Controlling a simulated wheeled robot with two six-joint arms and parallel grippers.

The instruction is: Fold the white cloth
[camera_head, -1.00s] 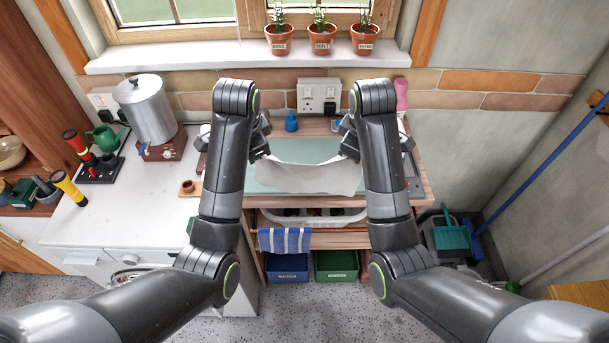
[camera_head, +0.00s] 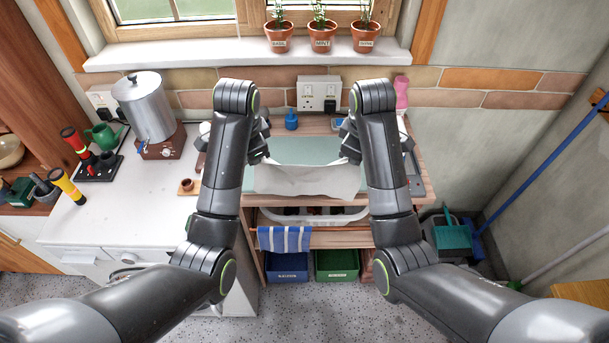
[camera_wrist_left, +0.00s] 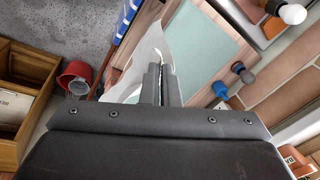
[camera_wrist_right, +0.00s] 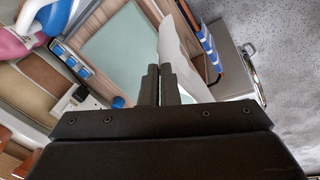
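The white cloth (camera_head: 306,181) is stretched between my two grippers, over the front part of the pale green mat (camera_head: 300,150). Its back edge sags between the grippers and its front part reaches the worktop's front edge. My left gripper (camera_head: 264,158) is shut on the cloth's left back corner; the cloth (camera_wrist_left: 150,50) rises from the closed fingers (camera_wrist_left: 162,80) in the left wrist view. My right gripper (camera_head: 347,158) is shut on the right back corner; the cloth (camera_wrist_right: 178,55) also shows at the closed fingers (camera_wrist_right: 161,80) in the right wrist view. My forearms hide parts of the worktop.
A small brown pot (camera_head: 187,185) is left of my left arm. A striped towel (camera_head: 285,239) hangs below the worktop. Plant pots (camera_head: 322,40) line the sill.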

